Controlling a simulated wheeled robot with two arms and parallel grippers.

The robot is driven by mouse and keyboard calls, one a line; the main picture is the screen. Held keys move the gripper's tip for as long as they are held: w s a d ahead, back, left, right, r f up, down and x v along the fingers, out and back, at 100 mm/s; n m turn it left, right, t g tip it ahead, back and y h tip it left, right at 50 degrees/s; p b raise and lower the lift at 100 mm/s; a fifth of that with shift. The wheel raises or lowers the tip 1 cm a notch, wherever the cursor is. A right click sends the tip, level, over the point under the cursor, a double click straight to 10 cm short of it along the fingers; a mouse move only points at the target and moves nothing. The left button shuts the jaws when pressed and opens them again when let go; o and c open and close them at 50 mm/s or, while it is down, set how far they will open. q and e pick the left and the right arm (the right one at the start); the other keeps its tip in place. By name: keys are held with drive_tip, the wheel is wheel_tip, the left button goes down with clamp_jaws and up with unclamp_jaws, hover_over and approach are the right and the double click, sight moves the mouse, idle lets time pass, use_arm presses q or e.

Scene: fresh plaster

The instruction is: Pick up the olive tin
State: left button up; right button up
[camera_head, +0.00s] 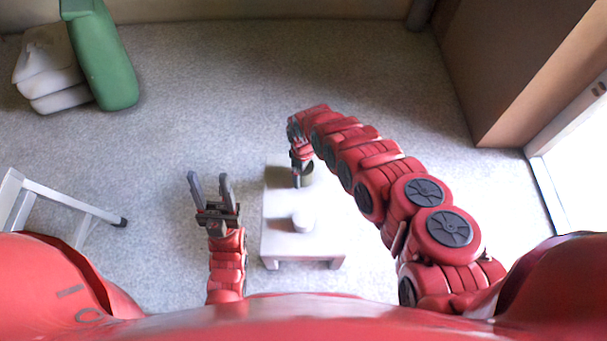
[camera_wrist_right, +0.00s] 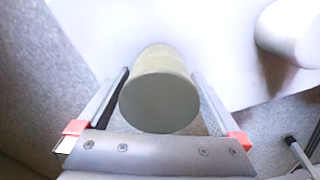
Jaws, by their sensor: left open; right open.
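The olive tin (camera_wrist_right: 160,103) is a dull grey-green cylinder. In the right wrist view it stands between the two fingers of my right gripper (camera_wrist_right: 160,74), which are open on either side of it. In the head view my right gripper (camera_head: 298,180) reaches down over the far part of a small white table, and the tin (camera_head: 307,174) shows dark beside it, partly hidden. I cannot tell whether a finger touches the tin. My left gripper (camera_head: 209,178) is open and empty, left of the table.
The small white table (camera_head: 276,240) also carries a white round object (camera_head: 303,221), nearer to me, which shows in the wrist view too (camera_wrist_right: 292,30). A stepladder (camera_head: 70,206) stands at left. A green piece of furniture (camera_head: 103,65) and pale stacked bags (camera_head: 50,70) are far left.

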drive_tip(key=shift+r, duration=0.1)
drive_tip(key=c, duration=1.5)
wheel_tip(320, 180, up, 9)
drive_tip(key=p, duration=0.4)
drive_tip(key=shift+w+r, duration=0.1)
drive_tip(key=shift+r, duration=0.1)
drive_tip(key=r+p, duration=0.1)
drive_tip(key=a+r+p, duration=0.1)
drive_tip(key=p, duration=0.1)
drive_tip(key=shift+w+a+r, duration=0.1)
drive_tip(key=shift+w+a, duration=0.15)
drive_tip(key=shift+w+a+r+p, duration=0.3)
drive_tip(key=shift+a+r+p, duration=0.15)
drive_tip(key=shift+p, duration=0.05)
drive_tip(key=shift+w+a+r+p, duration=0.2)
drive_tip(key=shift+r+p, duration=0.4)
drive_tip(key=shift+p, duration=0.05)
drive_tip(key=shift+w+a+r+p, duration=0.15)
drive_tip(key=shift+r+p, duration=0.5)
drive_tip(key=shift+p, duration=0.05)
drive_tip(key=shift+w+a+r+p, duration=0.2)
drive_tip(key=shift+r+p, duration=0.4)
drive_tip(key=shift+p, duration=0.05)
